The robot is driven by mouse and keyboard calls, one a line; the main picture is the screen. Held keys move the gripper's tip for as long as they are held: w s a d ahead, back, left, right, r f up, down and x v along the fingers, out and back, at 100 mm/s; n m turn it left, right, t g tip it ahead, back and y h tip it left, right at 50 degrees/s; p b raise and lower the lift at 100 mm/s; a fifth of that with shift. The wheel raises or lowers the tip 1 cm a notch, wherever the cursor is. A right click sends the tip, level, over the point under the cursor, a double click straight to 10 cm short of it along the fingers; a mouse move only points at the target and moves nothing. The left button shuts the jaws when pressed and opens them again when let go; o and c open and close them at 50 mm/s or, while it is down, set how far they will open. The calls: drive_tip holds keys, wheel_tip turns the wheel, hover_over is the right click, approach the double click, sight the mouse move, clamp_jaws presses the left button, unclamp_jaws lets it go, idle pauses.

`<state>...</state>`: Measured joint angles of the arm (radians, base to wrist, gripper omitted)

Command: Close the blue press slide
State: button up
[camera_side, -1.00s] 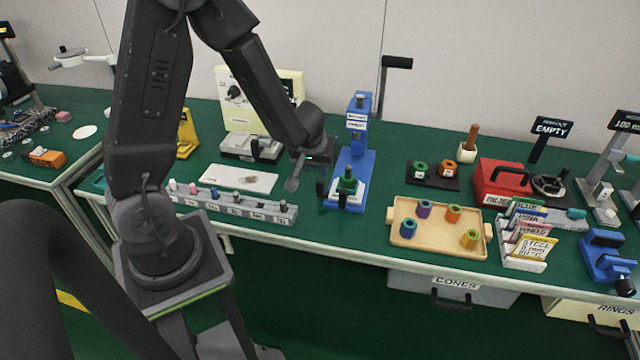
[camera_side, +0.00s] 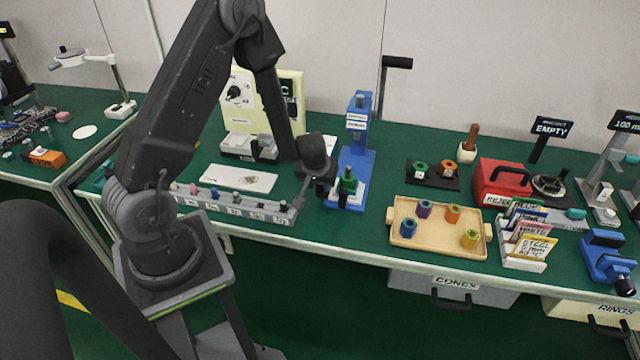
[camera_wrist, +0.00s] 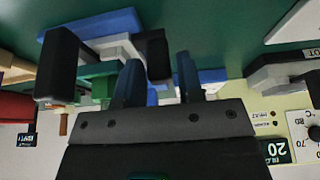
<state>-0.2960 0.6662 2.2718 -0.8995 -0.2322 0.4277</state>
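The blue press (camera_side: 358,160) stands upright at the middle of the bench, with a dark green piece (camera_side: 347,185) at its front on a white slide part (camera_side: 359,193). Black handle parts show at the slide's front left. My gripper (camera_side: 306,192) is low, just left of the slide; its fingertips are partly lost against dark parts there. In the wrist view my gripper (camera_wrist: 157,64) has its two fingers apart with nothing held. A black handle (camera_wrist: 153,50) shows just beyond and between the fingertips, with the blue base (camera_wrist: 92,30) behind; contact cannot be told.
A grey rack of small pegs (camera_side: 236,205) lies left of my gripper. A cream control box (camera_side: 287,95) stands behind. A wooden tray (camera_side: 436,249) with coloured rings lies right of the press, near the bench's front edge. A tall black-topped post (camera_side: 397,62) rises behind.

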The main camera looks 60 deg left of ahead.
drive_tip(key=shift+w+a+f, duration=0.1)
drive_tip(key=shift+w+f, duration=0.05)
drive_tip(key=shift+f, duration=0.35)
drive_tip(key=shift+c, duration=0.5)
clamp_jaws()
